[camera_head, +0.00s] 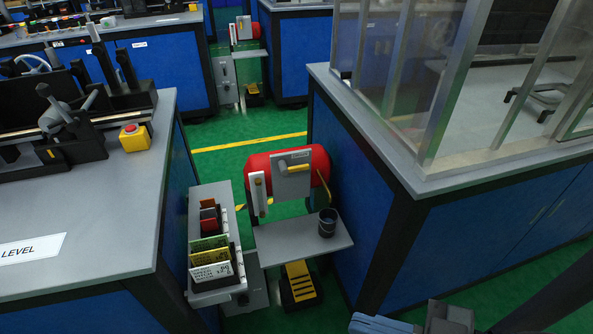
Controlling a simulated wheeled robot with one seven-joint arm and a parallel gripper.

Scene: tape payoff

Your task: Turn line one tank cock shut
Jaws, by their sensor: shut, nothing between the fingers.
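A red horizontal tank (318,160) stands in the gap between two blue benches, above a small grey shelf (285,238). A grey plate (291,183) with a small label is on its front. A short yellow handle (297,168), which looks like the cock, lies nearly level across this plate. A pale upright gauge strip (258,193) is left of the plate. I cannot read the label or tell which line this tank serves. My gripper's fingers are not in view; only blue and dark grey parts, likely of my arm, show at the bottom right edge.
A dark cup (327,222) stands on the shelf's right. A rack of coloured cards (211,272) sticks out at left. A yellow pedal (300,280) is below. A clear-walled enclosure (400,90) tops the right bench. A similar red tank (244,28) stands further back. Green floor shows between.

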